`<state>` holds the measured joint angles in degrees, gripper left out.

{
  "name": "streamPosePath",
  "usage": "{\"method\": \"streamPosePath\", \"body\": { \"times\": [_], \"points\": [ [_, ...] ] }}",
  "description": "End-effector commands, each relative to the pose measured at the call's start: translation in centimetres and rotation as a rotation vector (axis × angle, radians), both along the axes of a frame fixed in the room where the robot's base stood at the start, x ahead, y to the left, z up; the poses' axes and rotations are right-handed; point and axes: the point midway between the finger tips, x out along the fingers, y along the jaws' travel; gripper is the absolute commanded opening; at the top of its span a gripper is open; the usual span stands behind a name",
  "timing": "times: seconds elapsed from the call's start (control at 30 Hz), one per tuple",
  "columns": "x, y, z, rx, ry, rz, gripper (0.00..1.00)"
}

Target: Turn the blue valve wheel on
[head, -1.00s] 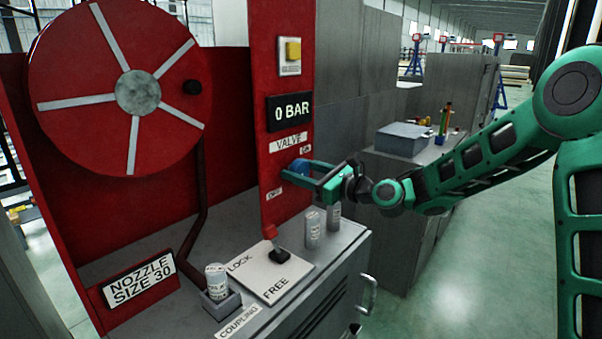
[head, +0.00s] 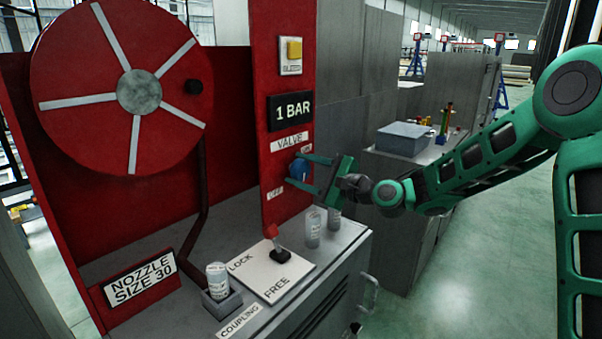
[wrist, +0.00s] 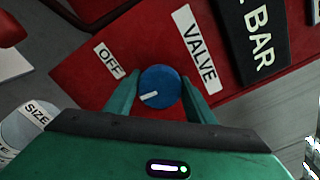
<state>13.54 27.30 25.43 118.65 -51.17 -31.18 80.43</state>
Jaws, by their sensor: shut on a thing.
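The blue valve wheel (head: 299,169) sits on the red panel under the VALVE label (head: 289,142). My gripper (head: 304,172) is shut on the wheel, one finger on each side of it. In the wrist view the blue wheel (wrist: 160,79) lies between the fingers of my gripper (wrist: 160,94), and its white mark points to the lower left. The OFF label (wrist: 109,61) shows left of the wheel there. The display (head: 291,111) reads 1 BAR.
A yellow button (head: 294,49) is above the display. A large red reel (head: 80,120) stands at the left. Below are the LOCK/FREE lever (head: 276,247), a nozzle (head: 217,280) in a holder and clear nozzles (head: 313,229). Floor at the right is open.

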Motion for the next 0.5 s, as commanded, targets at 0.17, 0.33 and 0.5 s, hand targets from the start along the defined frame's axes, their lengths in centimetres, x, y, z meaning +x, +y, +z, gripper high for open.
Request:
{"method": "streamPosePath", "body": {
  "times": [0.17,0.33,0.5],
  "points": [
    [-0.01,-0.06,-0.19,-0.105,-0.13,-0.002,0.27],
    [-0.05,-0.06,-0.27,-0.204,-0.257,-0.001,0.27],
    [-0.07,-0.07,-0.38,-0.304,-0.383,0.0,0.27]
  ]
}}
